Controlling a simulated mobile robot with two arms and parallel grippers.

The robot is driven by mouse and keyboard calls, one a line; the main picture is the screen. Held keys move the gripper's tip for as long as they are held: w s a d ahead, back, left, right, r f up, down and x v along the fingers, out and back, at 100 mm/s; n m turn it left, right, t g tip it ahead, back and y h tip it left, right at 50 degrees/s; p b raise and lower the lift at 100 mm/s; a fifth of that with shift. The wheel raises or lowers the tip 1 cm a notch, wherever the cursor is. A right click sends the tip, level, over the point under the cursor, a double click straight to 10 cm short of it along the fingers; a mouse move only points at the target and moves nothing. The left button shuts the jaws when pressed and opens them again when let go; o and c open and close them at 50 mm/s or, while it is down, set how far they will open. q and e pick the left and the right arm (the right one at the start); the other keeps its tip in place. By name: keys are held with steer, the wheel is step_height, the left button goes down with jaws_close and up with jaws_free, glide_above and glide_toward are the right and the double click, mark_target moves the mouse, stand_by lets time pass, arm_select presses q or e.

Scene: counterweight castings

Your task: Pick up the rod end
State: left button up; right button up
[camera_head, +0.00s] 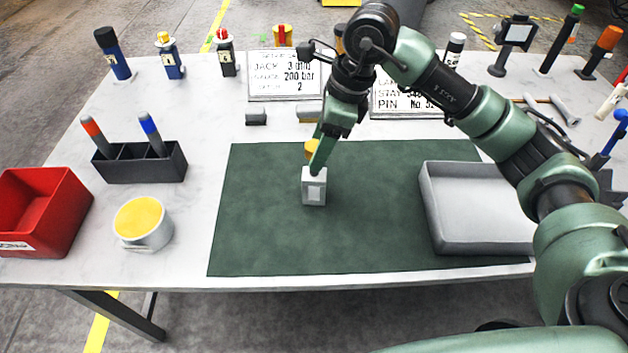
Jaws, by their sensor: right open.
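My right gripper (319,160) reaches down over the green mat (262,225) and is open; its fingers look nearly edge-on. A small pale grey block (314,188) with a square face stands on the mat directly below the fingertips. I cannot tell whether the fingertips touch it. Neither piece can be surely made out as the rod end. My left gripper is not in view.
A grey tray (480,250) lies on the mat's right side. At left are a red bin (70,215), a tin with a yellow top (140,220) and a black pen holder (140,170). Signs (285,78), bottles and stands line the back. The mat's left and front are clear.

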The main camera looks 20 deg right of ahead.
mark_target(310, 173)
steer(key=x, duration=0.2)
steer(key=p+x, duration=0.1)
steer(key=x, duration=0.1)
steer(key=shift+a+f, duration=0.3)
steer(key=shift+a, duration=0.15)
jaws_close()
stand_by(1.0)
